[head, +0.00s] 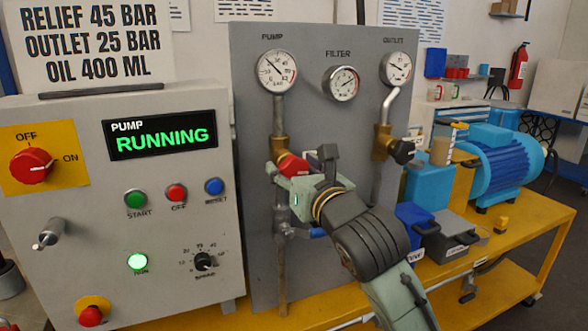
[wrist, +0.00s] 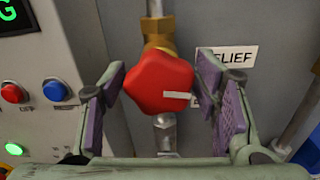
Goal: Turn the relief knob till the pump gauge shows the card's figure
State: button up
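The red relief knob (wrist: 160,84) sits on a brass valve, with a white mark pointing right and a label reading "RELIEF" partly hidden beside it. In the head view the knob (head: 292,166) is partly covered by my gripper (head: 296,178). In the wrist view my gripper (wrist: 164,100) is open, its purple pads on either side of the knob with gaps showing. The pump gauge (head: 277,72) is at the panel's upper left, its needle pointing up-left; I cannot read its exact figure. The card (head: 95,40) reads relief 45 bar, outlet 25 bar, oil 400 ml.
The control box (head: 120,220) stands left; its display (head: 160,135) reads "PUMP RUNNING". The filter gauge (head: 342,83) and outlet gauge (head: 396,68) are on the grey panel (head: 325,120). An outlet valve with a black knob (head: 402,150) is right of my gripper. A blue motor (head: 500,165) stands farther right.

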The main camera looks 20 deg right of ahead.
jog(key=c, duration=0.8)
jog(key=m+b, duration=0.2)
jog(key=shift+f+m+b, duration=0.15)
jog(key=shift+m+b, duration=0.25)
jog(key=m+b, duration=0.2)
jog(key=m, duration=0.3)
jog(key=shift+m+b, duration=0.3)
jog(key=shift+b, duration=0.05)
jog(key=m+b, duration=0.1)
jog(key=m, duration=1.1)
jog(key=shift+m, duration=0.3)
